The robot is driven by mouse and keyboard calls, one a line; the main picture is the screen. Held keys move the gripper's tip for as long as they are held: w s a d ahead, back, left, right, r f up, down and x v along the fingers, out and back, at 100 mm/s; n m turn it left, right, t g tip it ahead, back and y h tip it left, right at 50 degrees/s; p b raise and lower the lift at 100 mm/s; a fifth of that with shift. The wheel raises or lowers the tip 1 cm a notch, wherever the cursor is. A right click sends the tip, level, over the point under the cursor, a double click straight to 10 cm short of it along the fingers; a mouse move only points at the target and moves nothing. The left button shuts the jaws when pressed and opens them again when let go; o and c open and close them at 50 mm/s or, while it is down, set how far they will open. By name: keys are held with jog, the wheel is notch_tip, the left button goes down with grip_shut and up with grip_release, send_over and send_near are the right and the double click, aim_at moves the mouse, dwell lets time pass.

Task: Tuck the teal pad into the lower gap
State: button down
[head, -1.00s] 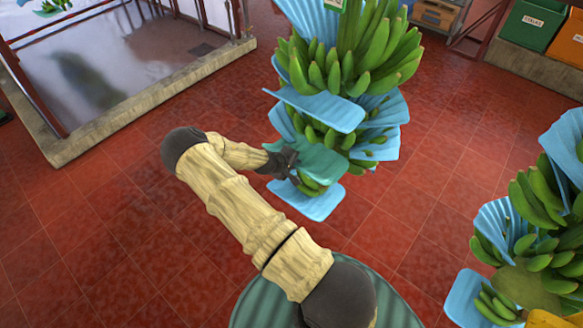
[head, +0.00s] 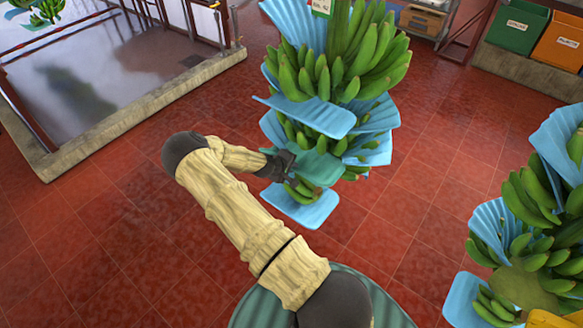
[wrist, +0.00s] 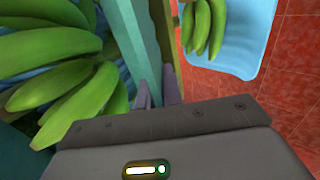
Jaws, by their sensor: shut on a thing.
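The teal pad (head: 318,166) is at the lower part of the hanging banana stem, between two tiers of green bananas. My gripper (head: 288,165) is shut on the pad's near left edge. In the wrist view the pad (wrist: 138,40) runs edge-on away from the fingertips (wrist: 158,92). Bananas (wrist: 55,75) lie to its left in that view, and a smaller hand of bananas (wrist: 205,25) with a light blue pad (wrist: 242,45) to its right. The pad's far end is partly hidden among the bananas, so I cannot tell how deep it reaches.
Light blue pads (head: 318,117) separate the upper tiers of the stem, and another (head: 300,208) hangs at its bottom. A second padded stem (head: 540,220) hangs at the right. Green and orange bins (head: 515,25) stand at the back right. Red tiled floor is open around the stem.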

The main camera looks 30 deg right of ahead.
jog(key=shift+f+b, duration=0.3)
jog(key=shift+b, duration=0.05)
dwell(0.3)
jog(key=c, duration=1.5)
grip_release()
jog(key=shift+a+r, duration=0.3)
jog(key=shift+a, duration=0.05)
jog(key=b+v, duration=0.4)
jog(key=v, duration=1.2)
jog(key=shift+s+a+r, duration=0.15)
jog(key=shift+a+r, duration=0.05)
